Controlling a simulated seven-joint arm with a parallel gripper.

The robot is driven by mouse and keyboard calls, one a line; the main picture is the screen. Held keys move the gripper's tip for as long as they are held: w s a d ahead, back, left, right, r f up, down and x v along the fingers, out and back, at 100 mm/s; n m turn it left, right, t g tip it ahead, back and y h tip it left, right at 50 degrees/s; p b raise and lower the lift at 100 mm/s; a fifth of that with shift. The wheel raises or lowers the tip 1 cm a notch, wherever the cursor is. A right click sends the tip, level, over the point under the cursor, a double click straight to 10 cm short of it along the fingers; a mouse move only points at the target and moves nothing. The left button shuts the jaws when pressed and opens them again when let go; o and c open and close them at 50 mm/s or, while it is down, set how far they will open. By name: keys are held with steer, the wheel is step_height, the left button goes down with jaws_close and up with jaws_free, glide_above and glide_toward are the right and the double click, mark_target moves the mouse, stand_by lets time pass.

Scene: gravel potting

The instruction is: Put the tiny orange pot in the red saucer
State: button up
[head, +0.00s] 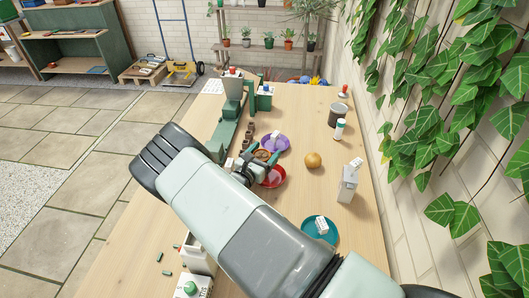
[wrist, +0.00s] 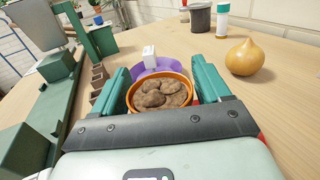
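The tiny orange pot (wrist: 160,93), filled with brown lumps, sits between the two teal fingers of my gripper (wrist: 160,88). The fingers appear to touch its rim on both sides. In the head view the pot (head: 262,155) shows between the fingertips of my gripper (head: 260,157), just behind the red saucer (head: 275,180). The saucer is partly hidden by my arm. In the wrist view only slivers of red show by the right finger. The pot's base is hidden, so I cannot tell whether it touches anything.
A purple saucer (head: 275,148) with a white block lies just behind. A round tan gourd (head: 313,160) stands to the right, and a teal saucer (head: 333,231) with a white block nearer. Small brown pots (head: 248,135) and a green machine (head: 222,138) stand left.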

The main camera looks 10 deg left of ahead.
mark_target(260, 157)
steer(key=shift+r, duration=0.1)
steer(key=shift+r, duration=0.3)
steer(key=shift+v, duration=1.25)
steer(key=r, duration=0.6)
steer(key=shift+s+a, duration=0.15)
steer(key=shift+s, duration=0.1)
steer(key=shift+r, duration=0.7)
steer(key=s+d+r+m+g+h, duration=0.2)
steer(key=s+d+r+m+g, duration=0.4)
steer(key=d+r+m, duration=0.4)
steer(key=s+d+r+m+g+h, duration=0.1)
steer(key=s+d+r+m+g, duration=0.3)
steer(key=d+r+m+g, duration=0.45)
steer(key=s+d+r+m+t+y, duration=0.1)
steer(key=s+r+m+y, duration=0.4)
steer(key=s, duration=0.6)
steer(key=s+d+r+m+t+y, duration=0.2)
steer(key=s+r+m+y, duration=0.2)
steer(key=s+r+m, duration=0.3)
steer(key=s+r, duration=0.1)
steer(key=s, duration=0.3)
steer(key=shift+s+m+y, duration=0.35)
steer(key=shift+s+y, duration=0.05)
